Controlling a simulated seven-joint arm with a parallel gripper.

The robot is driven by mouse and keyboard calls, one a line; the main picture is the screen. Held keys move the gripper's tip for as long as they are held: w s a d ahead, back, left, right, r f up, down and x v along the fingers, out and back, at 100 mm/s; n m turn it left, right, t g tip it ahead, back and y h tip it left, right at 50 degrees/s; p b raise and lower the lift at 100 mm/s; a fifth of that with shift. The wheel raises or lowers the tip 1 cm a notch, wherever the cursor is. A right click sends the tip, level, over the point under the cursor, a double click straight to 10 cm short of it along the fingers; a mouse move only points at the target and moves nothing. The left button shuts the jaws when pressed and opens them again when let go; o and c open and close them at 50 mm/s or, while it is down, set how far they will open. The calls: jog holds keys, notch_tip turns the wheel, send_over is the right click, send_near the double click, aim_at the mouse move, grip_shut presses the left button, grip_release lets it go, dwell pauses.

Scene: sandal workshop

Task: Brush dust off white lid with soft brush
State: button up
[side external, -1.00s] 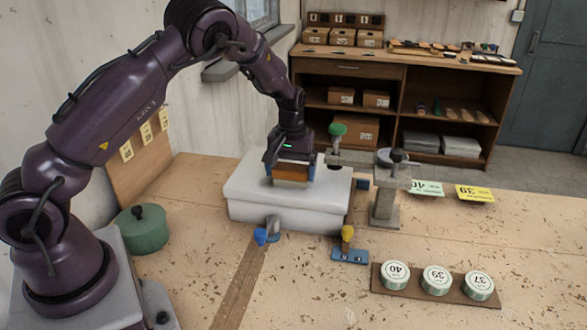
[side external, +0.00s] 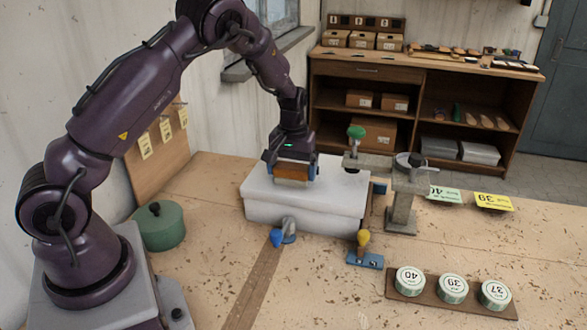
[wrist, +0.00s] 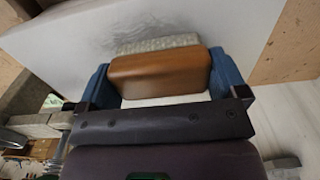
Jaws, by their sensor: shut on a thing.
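The white lid (side external: 340,182) covers a pale box on the workbench; it also fills much of the wrist view (wrist: 62,50). My gripper (side external: 293,171) is over the left half of the lid, shut on the soft brush (side external: 292,174). In the wrist view, blue fingers hold the brown wooden block of the brush (wrist: 160,74) from both ends. Pale bristles show along its far edge and point down at the lid. The bristles look at or very near the lid's surface; exact contact is hard to see.
Clamps with blue (side external: 279,237), yellow (side external: 363,240) and green (side external: 356,132) knobs stand around the box. A grey post (side external: 402,205) is at its right. A green pot (side external: 160,226) stands left, and a rack of numbered tins (side external: 452,291) front right. Brown flecks litter the bench.

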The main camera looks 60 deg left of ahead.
aim_at(275, 167)
jog(key=shift+s+a, duration=1.45)
jog(key=shift+a, duration=0.05)
jog(key=shift+f, duration=0.1)
jog(key=shift+w+d, duration=1.55)
jog(key=shift+d, duration=0.05)
jog(key=shift+w+d, duration=1.5)
jog(key=shift+d, duration=0.05)
jog(key=shift+s+d, duration=0.1)
jog(key=shift+s+d, duration=0.35)
jog(key=shift+s, duration=0.05)
